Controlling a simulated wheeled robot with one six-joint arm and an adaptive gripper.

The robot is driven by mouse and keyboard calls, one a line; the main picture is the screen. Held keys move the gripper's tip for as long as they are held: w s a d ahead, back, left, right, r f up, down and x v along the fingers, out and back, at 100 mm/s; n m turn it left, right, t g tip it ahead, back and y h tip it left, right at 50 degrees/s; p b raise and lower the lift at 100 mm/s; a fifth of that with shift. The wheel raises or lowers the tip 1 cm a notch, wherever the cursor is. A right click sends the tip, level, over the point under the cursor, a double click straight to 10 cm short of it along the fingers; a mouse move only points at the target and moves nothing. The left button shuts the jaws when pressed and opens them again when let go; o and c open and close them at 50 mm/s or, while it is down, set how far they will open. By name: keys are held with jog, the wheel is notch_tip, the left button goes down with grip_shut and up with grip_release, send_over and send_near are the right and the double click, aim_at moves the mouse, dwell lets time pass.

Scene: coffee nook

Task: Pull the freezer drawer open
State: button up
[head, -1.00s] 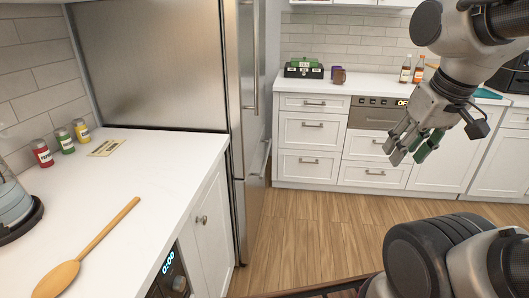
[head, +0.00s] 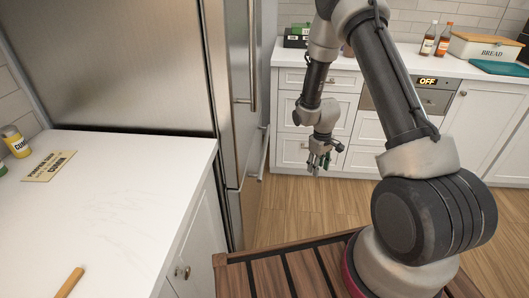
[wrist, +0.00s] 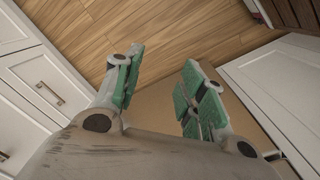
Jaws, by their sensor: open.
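The steel fridge (head: 120,60) stands at left centre in the head view. The freezer drawer (head: 243,212) is its lower front, seen at a steep angle below the seam, and looks shut. The drawer's upright-looking bar handle (head: 264,155) shows at its upper edge. My gripper (head: 319,163) hangs fingers down to the right of that handle, apart from it and empty. In the wrist view my gripper (wrist: 161,70) has its green-padded fingers spread wide with nothing between them. I cannot clearly make out the drawer handle in the wrist view.
A white counter (head: 130,185) with a label card (head: 50,166) is at the left. White drawers (head: 290,105) line the back wall behind my gripper. Wooden floor (head: 290,200) lies open between the fridge and these drawers. The upper door has a long handle (head: 252,55).

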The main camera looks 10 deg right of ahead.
jog(key=w+a+f+n+t+y, duration=0.1)
jog(key=w+a+f+n+t, duration=0.15)
jog(key=f, duration=0.75)
jog(key=w+a+f+n+t, duration=0.15)
jog(key=w+f, duration=0.25)
jog(key=f, duration=0.6)
jog(key=n+t+y, duration=0.8)
jog(key=n+t, duration=0.5)
send_near(265, 151)
jog(key=w+a+f, duration=0.1)
jog(key=w, duration=0.3)
jog(key=shift+t, duration=0.3)
jog(key=x, duration=0.6)
jog(key=shift+s+a, duration=0.1)
jog(key=shift+a, duration=0.05)
jog(key=shift+w+a, duration=0.25)
jog(key=shift+w, duration=0.35)
grip_shut()
